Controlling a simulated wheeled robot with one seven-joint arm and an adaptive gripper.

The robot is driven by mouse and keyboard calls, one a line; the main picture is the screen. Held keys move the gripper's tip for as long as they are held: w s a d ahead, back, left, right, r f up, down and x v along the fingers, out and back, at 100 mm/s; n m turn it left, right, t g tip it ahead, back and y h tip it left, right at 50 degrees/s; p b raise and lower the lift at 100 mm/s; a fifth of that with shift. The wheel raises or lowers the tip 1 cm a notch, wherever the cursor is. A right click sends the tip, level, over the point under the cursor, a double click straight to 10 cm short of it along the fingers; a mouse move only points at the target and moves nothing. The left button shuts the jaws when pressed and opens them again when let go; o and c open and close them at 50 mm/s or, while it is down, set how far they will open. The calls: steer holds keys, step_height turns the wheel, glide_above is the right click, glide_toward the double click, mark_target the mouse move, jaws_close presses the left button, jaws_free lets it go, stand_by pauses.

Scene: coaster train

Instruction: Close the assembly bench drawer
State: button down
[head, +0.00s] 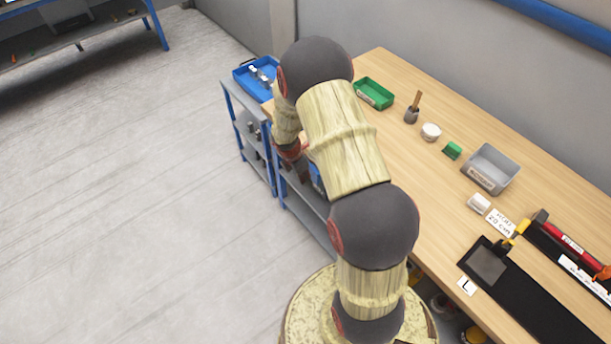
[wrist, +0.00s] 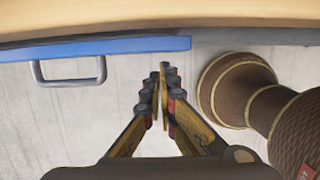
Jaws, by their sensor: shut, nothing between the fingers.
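In the wrist view the blue drawer front (wrist: 120,47) runs along the left, just below the wooden bench edge (wrist: 130,22). Its grey bar handle (wrist: 70,80) sticks out at the left. My gripper (wrist: 163,68) is shut and empty, with its fingertips by the right end of the drawer front; I cannot tell whether they touch it. How far the drawer stands out is unclear. In the head view my gripper (head: 303,172) hangs low beside the bench (head: 400,75), and my arm hides most of the drawer area.
A blue-framed rack (head: 250,135) with a blue tray (head: 246,82) stands by the bench's far end. The floor at left is clear.

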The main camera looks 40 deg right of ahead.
steer(key=a+r+p, duration=0.2)
steer(key=a+r, duration=0.4)
steer(key=r, duration=0.4)
steer(key=w+a, duration=0.5)
steer(key=w, duration=0.4)
steer(key=d+f+b, duration=0.3)
steer(key=d+f, duration=0.4)
steer(key=f, duration=0.3)
steer(key=shift+d+h, duration=0.3)
